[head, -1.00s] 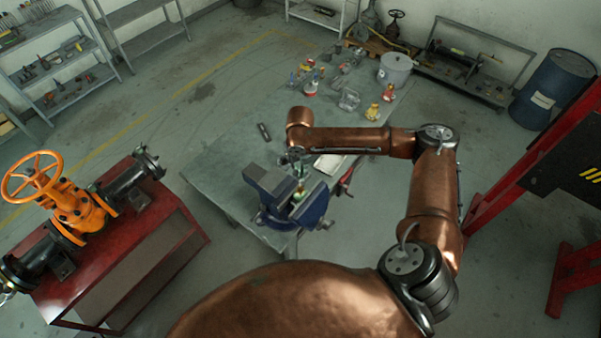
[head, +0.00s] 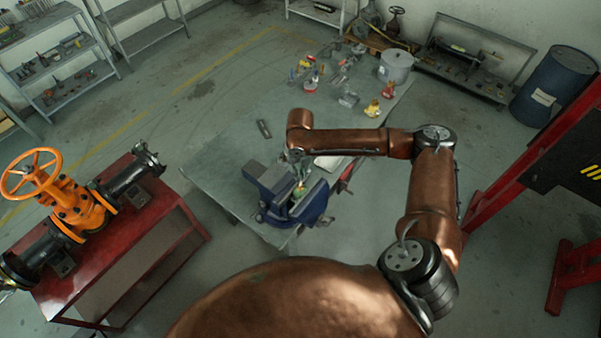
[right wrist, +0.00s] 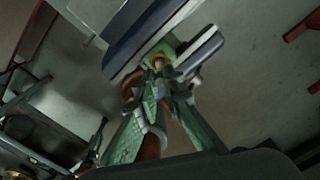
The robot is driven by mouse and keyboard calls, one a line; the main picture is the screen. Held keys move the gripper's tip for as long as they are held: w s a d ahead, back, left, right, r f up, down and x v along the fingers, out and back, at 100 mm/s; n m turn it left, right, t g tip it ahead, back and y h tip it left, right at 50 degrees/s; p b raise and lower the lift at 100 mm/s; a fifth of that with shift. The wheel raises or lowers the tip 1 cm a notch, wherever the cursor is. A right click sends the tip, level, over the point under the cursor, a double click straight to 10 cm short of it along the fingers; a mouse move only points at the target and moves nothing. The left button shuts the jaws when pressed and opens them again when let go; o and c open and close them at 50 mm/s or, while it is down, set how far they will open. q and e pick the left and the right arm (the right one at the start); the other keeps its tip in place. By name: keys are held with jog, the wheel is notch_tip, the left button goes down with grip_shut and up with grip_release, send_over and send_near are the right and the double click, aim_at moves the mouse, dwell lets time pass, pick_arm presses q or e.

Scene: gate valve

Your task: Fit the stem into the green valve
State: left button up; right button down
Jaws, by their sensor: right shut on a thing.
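The green valve (head: 300,191) is clamped between the jaws of a blue vise (head: 316,210) at the near end of the grey workbench. In the right wrist view the green valve (right wrist: 167,47) sits between the dark vise jaws, with a brass-coloured part at its top. My right gripper (head: 298,172) points down just above the valve. In the right wrist view its fingers (right wrist: 159,86) are shut on the stem, which they mostly hide. I cannot tell whether the stem touches the valve or is inside it. My left gripper is not in view.
Several small coloured parts and a grey pot (head: 396,66) stand at the far end of the workbench (head: 225,165). A dark tool (head: 264,128) lies on its left side. A red stand with an orange gate valve (head: 72,205) is at the left.

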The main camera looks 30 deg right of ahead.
jog(key=shift+f+b, duration=0.35)
jog(key=shift+f, duration=1.3)
jog(key=c, duration=2)
grip_release()
jog(key=shift+o, duration=0.2)
notch_tip(320, 180, up, 12)
jog(key=shift+r, duration=0.1)
